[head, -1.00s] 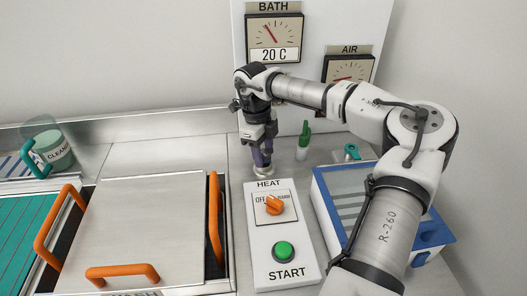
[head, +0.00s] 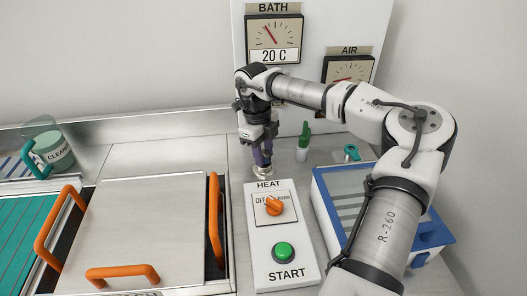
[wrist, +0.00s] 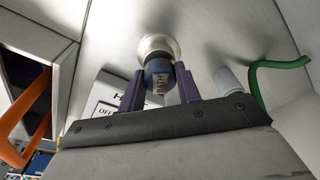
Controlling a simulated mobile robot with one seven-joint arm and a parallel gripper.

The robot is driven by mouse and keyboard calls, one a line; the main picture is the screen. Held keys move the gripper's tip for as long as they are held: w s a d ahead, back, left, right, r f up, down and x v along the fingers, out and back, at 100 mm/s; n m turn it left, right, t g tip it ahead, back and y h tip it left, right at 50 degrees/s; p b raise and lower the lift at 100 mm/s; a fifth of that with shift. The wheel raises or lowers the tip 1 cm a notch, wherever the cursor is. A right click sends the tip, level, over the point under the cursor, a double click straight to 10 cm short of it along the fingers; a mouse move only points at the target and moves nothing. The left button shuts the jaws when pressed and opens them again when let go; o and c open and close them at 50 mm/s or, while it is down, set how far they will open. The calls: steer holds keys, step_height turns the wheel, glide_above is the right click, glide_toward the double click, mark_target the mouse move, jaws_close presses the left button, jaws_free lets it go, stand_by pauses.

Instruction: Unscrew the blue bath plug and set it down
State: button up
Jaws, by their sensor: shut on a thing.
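The blue bath plug (wrist: 158,72) shows in the wrist view between the two purple fingers of my gripper (wrist: 160,88). My gripper is shut on it. The plug sits at the mouth of a round metal fitting (wrist: 158,45), which also shows in the head view (head: 263,174) behind the HEAT panel. In the head view my gripper (head: 263,158) points down over this fitting, and the fingers mostly hide the plug. I cannot tell how far the plug is turned in the fitting.
The HEAT panel (head: 288,240) with an orange knob and green START button stands just in front. A green-handled item (head: 303,142) is close on the right. A blue and white box (head: 335,200) is further right. A lidded tank (head: 140,230) with orange handles is left.

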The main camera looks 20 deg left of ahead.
steer(key=shift+n, duration=0.5)
steer(key=shift+n, duration=0.9)
steer(key=shift+s+n+t+p, duration=0.1)
steer(key=shift+n+t+p, duration=0.25)
steer(key=shift+n, duration=0.55)
steer(key=shift+n, duration=0.4)
steer(key=shift+r, duration=0.2)
